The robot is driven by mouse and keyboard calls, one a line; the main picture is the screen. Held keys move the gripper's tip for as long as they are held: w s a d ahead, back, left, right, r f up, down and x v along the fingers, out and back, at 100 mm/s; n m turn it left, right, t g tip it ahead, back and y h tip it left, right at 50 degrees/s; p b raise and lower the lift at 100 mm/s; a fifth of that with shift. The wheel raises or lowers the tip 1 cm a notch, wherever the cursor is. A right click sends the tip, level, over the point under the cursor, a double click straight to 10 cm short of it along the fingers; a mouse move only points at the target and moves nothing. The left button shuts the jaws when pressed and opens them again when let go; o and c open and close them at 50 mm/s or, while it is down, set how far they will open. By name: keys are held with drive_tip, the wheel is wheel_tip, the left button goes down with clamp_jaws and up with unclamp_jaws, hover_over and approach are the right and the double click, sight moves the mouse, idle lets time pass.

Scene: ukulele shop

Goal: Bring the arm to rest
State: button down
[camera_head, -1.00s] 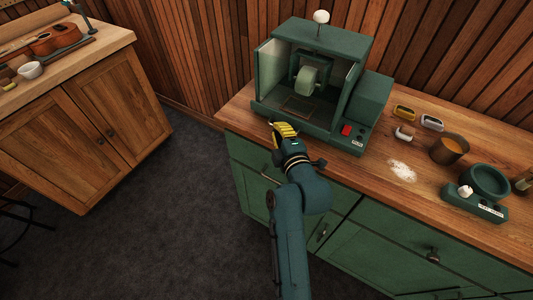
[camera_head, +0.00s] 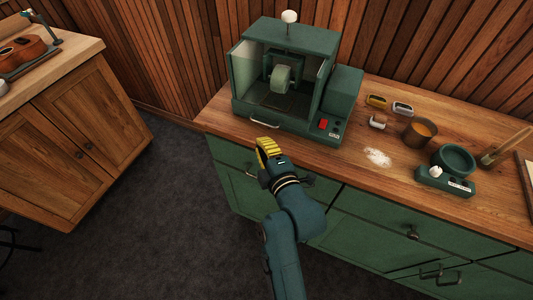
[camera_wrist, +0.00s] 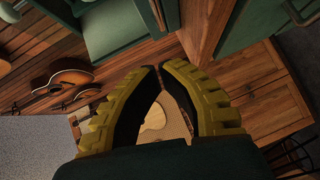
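My gripper (camera_head: 262,143) has yellow ribbed fingers and hangs at the front edge of the wooden counter (camera_head: 215,115), just below the green machine's front handle. In the wrist view, the two fingers of my gripper (camera_wrist: 160,68) bow outward and come together at the tips. I see nothing held between them. My teal arm (camera_head: 290,225) reaches up from the bottom of the head view, bent at the wrist, in front of the green drawers.
The green machine (camera_head: 310,47) with open front stands on the counter. To its right are small trays, a brown cup (camera_head: 420,132), white powder (camera_head: 377,157) and a green bowl device (camera_head: 455,158). A wooden cabinet (camera_head: 75,135) stands left. Grey floor (camera_head: 130,210) between is clear.

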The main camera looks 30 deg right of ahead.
drive_tip(key=v, duration=0.4)
drive_tip(key=shift+s, duration=0.3)
